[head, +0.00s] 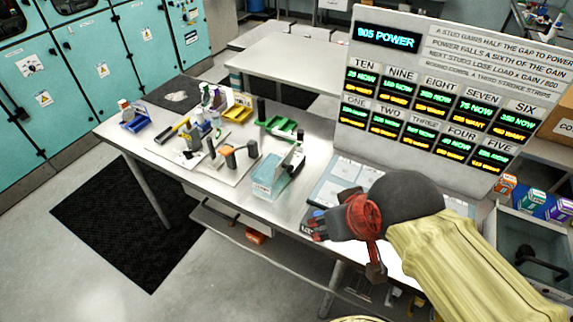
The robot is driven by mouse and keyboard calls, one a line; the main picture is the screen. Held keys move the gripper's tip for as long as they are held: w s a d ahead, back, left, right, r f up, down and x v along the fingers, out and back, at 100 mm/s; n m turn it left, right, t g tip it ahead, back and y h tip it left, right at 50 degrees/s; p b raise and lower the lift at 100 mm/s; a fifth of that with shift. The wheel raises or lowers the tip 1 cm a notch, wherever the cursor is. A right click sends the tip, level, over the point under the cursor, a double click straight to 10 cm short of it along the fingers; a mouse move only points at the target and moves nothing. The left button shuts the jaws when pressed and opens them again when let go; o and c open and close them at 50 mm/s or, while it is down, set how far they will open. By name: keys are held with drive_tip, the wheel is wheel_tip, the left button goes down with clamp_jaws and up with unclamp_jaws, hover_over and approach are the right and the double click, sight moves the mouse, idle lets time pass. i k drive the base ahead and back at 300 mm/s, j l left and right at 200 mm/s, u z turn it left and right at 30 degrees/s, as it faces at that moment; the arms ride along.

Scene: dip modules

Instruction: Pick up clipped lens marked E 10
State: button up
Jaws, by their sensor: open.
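The clipped lens marked E 10 cannot be made out in the head view; the parts on the bench (222,200) are too small for any such marking to be read. My gripper (312,222) is at the bench's front edge, right of the clear light-blue bin (266,183). It is open, seen from behind and partly covered by my own arm. I see nothing held in it, though its far side is hidden. A pale blue-and-white panel (345,170) lies behind it, partly hidden by the arm.
Small blue (135,124), yellow (238,114) and green (278,130) trays stand on the bench, with upright tools and blocks (229,156) between them. A tall display board (430,75) reading "905 POWER" stands at the back right. Small coloured boxes (531,201) are at far right.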

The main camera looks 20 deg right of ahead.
sight(128, 113)
drive_tip(key=i+j+u, duration=0.15)
drive_tip(key=i+j, duration=0.3)
drive_tip(key=i+j+u, duration=0.2)
drive_tip(key=i+j, duration=0.2)
drive_tip(key=i+j+u, duration=0.15)
drive_tip(key=i+j, duration=0.15)
drive_tip(key=i, duration=0.3)
drive_tip(key=i+j+u, duration=0.15)
drive_tip(key=i+j, duration=0.15)
drive_tip(key=i, duration=0.2)
drive_tip(key=i+j+u, duration=0.2)
drive_tip(key=i, duration=0.3)
